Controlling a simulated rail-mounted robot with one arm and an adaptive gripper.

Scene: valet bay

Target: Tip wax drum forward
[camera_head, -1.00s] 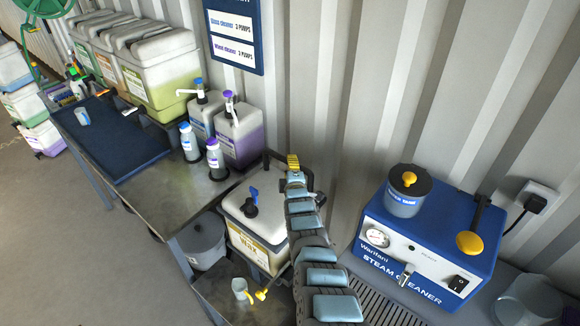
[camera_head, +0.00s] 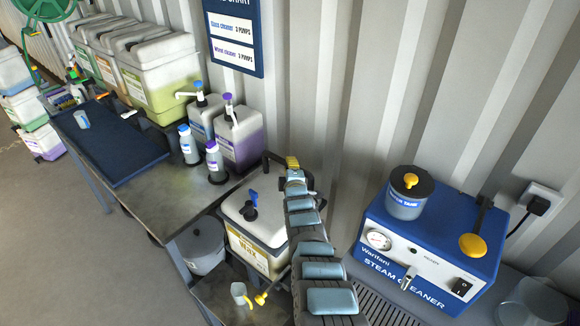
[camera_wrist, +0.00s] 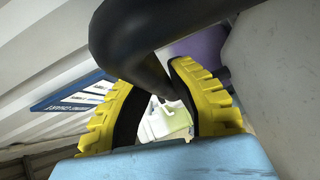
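The wax drum (camera_head: 262,228) is a white, box-shaped container with a yellowish "Wax" label and a black cap with a blue lever. It sits on a low shelf beside the steel table, seemingly upright. A black tubular handle (camera_head: 268,160) rises behind it by the wall. My gripper (camera_head: 292,163) is at this handle, beyond the drum's far right corner. The arm hides the drum's right side.
A yellow tap (camera_head: 261,298) and a small cup (camera_head: 240,293) are in front of the drum. The blue steam cleaner (camera_head: 420,250) stands to the right. Pump bottles (camera_head: 238,140) stand on the steel table (camera_head: 180,205) to the left. The corrugated wall is close behind my gripper.

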